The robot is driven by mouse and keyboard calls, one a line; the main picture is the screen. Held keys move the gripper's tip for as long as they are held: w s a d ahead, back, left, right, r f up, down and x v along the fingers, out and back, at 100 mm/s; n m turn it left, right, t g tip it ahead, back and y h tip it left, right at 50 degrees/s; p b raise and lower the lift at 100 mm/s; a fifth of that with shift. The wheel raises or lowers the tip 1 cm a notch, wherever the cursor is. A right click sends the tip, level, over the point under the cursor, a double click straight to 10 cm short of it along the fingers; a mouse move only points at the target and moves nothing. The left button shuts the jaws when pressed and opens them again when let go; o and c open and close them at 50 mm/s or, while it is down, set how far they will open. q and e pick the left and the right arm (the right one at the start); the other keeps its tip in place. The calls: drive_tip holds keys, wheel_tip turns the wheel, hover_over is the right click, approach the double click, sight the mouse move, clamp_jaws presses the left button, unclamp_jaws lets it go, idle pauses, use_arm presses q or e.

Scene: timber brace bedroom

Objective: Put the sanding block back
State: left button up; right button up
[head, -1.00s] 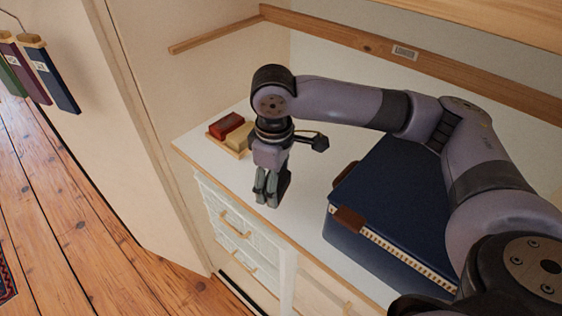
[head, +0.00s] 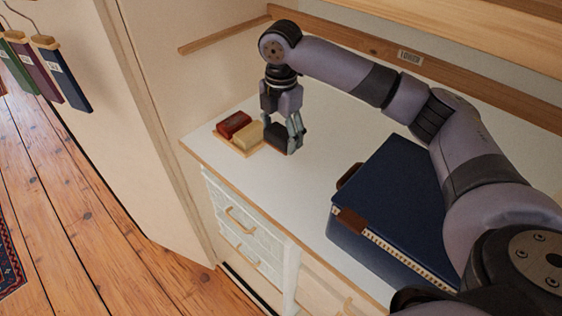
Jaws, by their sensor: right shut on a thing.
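A dark block (head: 276,138), apparently the sanding block, is held in my right gripper (head: 293,143). The fingers are shut on it and partly cover it. A small wooden tray (head: 226,143) lies on the white counter, holding a red block (head: 234,124) and a tan block (head: 248,135) side by side. The dark block is at the tray's right end, in line with the other two. I cannot tell whether it touches the tray or hangs just above it. The gripper hides that end of the tray. My left gripper is not in view.
A large navy case (head: 395,200) with brown corners stands on the counter (head: 310,185) to the right. A wooden rail (head: 365,45) runs along the back wall. Drawers (head: 240,225) are below the counter front. Coloured swatches (head: 65,75) hang at the left.

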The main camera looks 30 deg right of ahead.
sight(281, 132)
wheel_tip(281, 132, down, 7)
drive_tip(key=shift+s+f+p, duration=0.1)
drive_tip(key=shift+f+p, duration=0.05)
drive_tip(key=shift+p, duration=0.8)
drive_tip(key=shift+f, duration=0.6)
drive_tip(key=o, duration=1.1)
drive_tip(key=shift+f, duration=0.1)
wheel_tip(281, 132, up, 11)
drive_tip(key=b, duration=0.3)
drive_tip(key=shift+r, duration=0.65)
drive_tip(key=shift+a+f, duration=0.1)
